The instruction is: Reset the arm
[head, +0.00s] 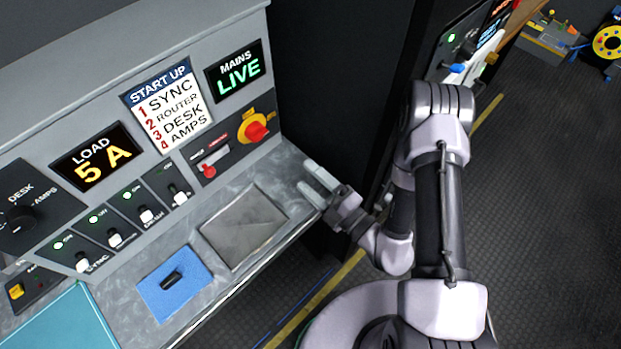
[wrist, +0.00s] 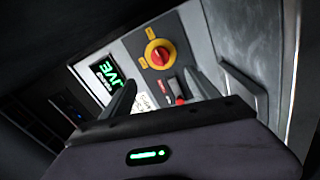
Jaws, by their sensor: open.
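My gripper (head: 317,183) is open and empty at the right end of the grey console's ledge, in the head view. Its two fingers are spread apart, and in the wrist view (wrist: 185,90) they also stand apart with nothing between them. My arm bends from the right side of the head view down to the gripper. The console's red rotary knob on a yellow plate (head: 256,129) is beyond the fingers; it also shows in the wrist view (wrist: 158,55). A red-handled slide switch (head: 210,168) is left of it. I cannot tell whether the fingers touch the ledge.
A blue mat (head: 158,297) with a small black piece and a bare grey tray (head: 245,228) lie on the ledge. Several toggle switches (head: 115,238) line the panel. A dark cabinet stands behind my arm. Open floor (head: 555,190) lies to the right.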

